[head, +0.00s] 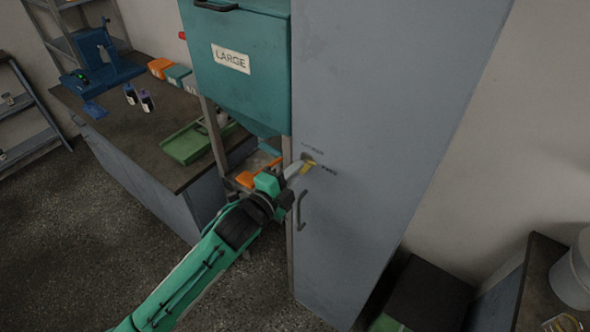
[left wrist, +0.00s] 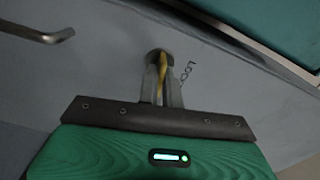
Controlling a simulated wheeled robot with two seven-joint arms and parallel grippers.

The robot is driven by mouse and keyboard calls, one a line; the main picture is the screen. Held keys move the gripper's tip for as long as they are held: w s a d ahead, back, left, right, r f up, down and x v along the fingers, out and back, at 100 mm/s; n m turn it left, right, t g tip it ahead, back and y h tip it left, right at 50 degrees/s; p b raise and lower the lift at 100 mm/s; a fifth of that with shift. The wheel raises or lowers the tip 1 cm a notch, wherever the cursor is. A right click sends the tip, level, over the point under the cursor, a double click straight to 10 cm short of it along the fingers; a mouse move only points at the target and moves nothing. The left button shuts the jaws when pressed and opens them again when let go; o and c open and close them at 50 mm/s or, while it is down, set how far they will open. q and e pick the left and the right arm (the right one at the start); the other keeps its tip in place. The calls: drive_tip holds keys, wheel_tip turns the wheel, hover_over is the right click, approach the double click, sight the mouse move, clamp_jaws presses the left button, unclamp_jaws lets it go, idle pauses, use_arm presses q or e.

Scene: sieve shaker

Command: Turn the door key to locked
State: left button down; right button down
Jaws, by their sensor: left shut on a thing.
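The yellow door key (head: 308,164) sits in the lock on the grey cabinet door (head: 390,100). It also shows in the left wrist view (left wrist: 162,70), between the fingers and in front of the round dark lock. My left gripper (head: 300,168) is shut on the key, its fingers pointing at the door; they also show in the left wrist view (left wrist: 162,85). Lettering beginning "LOC" (left wrist: 186,72) is printed right of the lock there. In the head view small labels stand above and right of the key, too small to read. My right gripper is not in view.
A door handle (head: 299,210) is just below the lock. A teal bin marked LARGE (head: 240,90) hangs left of the cabinet. A dark-topped bench (head: 150,150) with a green tray (head: 190,145) stands further left. A dark box (head: 425,295) lies right of the cabinet.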

use_arm(q)
drive_tip(key=shift+n+p, duration=2.1)
drive_tip(key=shift+n, duration=5.7)
drive_tip(key=shift+f, duration=0.1)
drive_tip(key=c, duration=1.6)
unclamp_jaws()
drive_tip(key=shift+b+v, duration=2.45)
drive_tip(key=shift+v, duration=4.5)
